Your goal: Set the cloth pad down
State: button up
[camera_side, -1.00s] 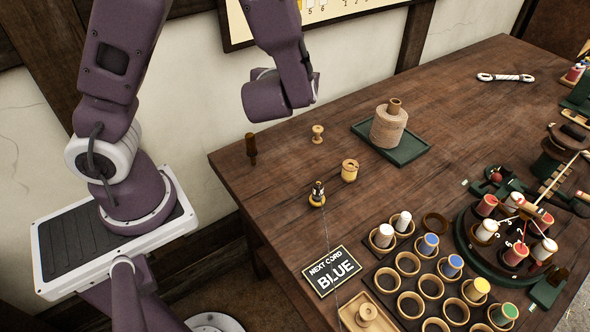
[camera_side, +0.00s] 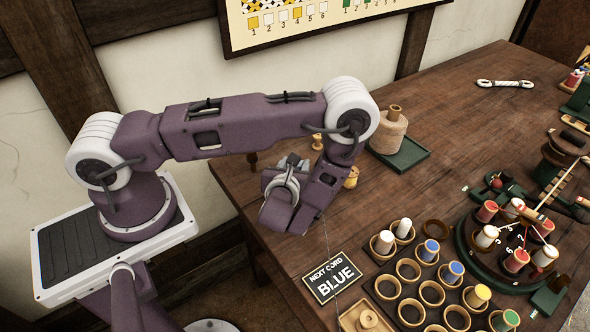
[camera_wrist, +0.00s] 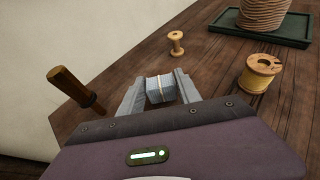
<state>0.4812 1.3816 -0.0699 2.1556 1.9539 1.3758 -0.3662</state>
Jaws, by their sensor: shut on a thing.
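The cloth pad (camera_wrist: 160,88) is a small grey-blue folded block with a pale band around it. In the wrist view it sits between the two grey fingers of my gripper (camera_wrist: 158,92), which is shut on it. In the side view my gripper (camera_side: 287,167) is low near the left edge of the table, its fingers partly hidden by my wrist. I cannot tell whether the pad touches the table.
A dark wooden peg (camera_wrist: 76,90) stands left of my gripper. A small spool (camera_wrist: 177,43) and a yellowish spool (camera_wrist: 259,74) stand ahead and right. A rope cone sits on a green tray (camera_side: 402,157). Cups with spools (camera_side: 430,250) stand in front.

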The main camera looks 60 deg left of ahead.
jog(key=shift+f, duration=0.8)
jog(key=o, duration=1.3)
jog(key=shift+f, duration=0.1)
